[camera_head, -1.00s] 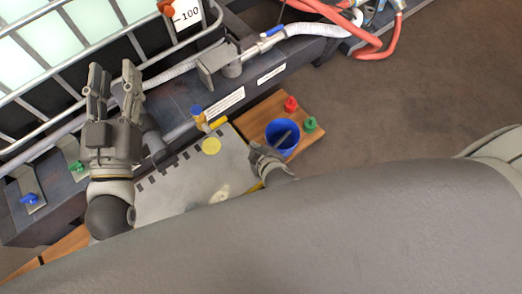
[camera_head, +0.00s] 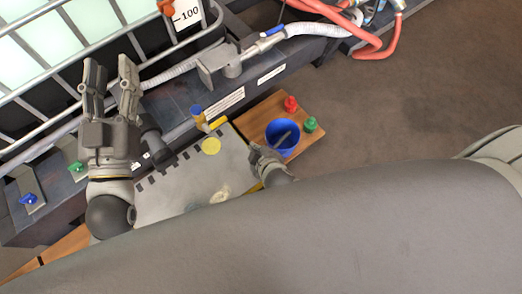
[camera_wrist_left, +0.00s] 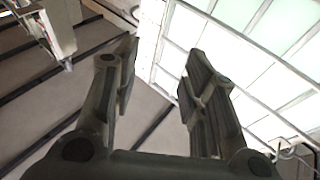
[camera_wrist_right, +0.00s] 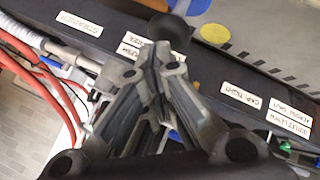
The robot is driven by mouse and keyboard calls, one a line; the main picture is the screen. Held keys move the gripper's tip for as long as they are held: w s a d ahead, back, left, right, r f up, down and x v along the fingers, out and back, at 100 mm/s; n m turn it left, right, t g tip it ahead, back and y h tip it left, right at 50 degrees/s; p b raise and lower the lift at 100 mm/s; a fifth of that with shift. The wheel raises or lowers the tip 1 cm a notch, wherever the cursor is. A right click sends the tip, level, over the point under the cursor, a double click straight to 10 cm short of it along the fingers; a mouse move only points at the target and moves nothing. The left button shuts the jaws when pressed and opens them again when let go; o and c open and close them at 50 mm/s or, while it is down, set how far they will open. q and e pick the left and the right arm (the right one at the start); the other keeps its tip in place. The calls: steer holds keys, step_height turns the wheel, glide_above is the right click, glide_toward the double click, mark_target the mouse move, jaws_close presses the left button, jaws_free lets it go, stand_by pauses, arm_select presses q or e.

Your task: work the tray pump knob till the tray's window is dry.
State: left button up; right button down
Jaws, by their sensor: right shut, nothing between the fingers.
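The grey tray (camera_head: 180,178) lies below the beam, with a yellow disc (camera_head: 211,146) and a small pale round patch (camera_head: 221,195) on it; I cannot tell which is its window. In the right wrist view a dark round knob (camera_wrist_right: 168,32), likely the pump knob, stands just beyond my right gripper's fingertips (camera_wrist_right: 160,68). Contact is unclear. My right gripper (camera_head: 256,150) is shut and empty beside the blue bucket; the knob is not clear in the head view. My left gripper (camera_head: 110,78) is open and empty near the tank cage; its spread fingers show in the left wrist view (camera_wrist_left: 158,75).
A blue bucket (camera_head: 282,138) stands on a wooden board (camera_head: 258,112) with red (camera_head: 290,103) and green (camera_head: 309,125) pieces. The dark beam (camera_head: 180,100) carries labels, valves and a hose. A dark fitting (camera_head: 154,143) sits beside my left gripper. Floor at right is open.

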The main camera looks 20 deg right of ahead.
arm_select(q)
steer(key=shift+s+r+t+h+b, duration=0.2)
steer(key=shift+s+r+t, duration=0.1)
steer(key=shift+r+t, duration=0.25)
steer(key=shift+s+r+t+h+b, duration=0.2)
steer(key=shift+s+r+t, duration=0.2)
steer(key=shift+r, duration=0.4)
steer(key=shift+s+r+t+h+b, duration=0.1)
steer(key=shift+s+r+t+h, duration=0.15)
steer(key=shift+r+t, duration=0.3)
arm_select(e)
steer(key=shift+f, duration=1.05)
stand_by(1.0)
arm_select(q)
steer(key=shift+r, duration=0.15)
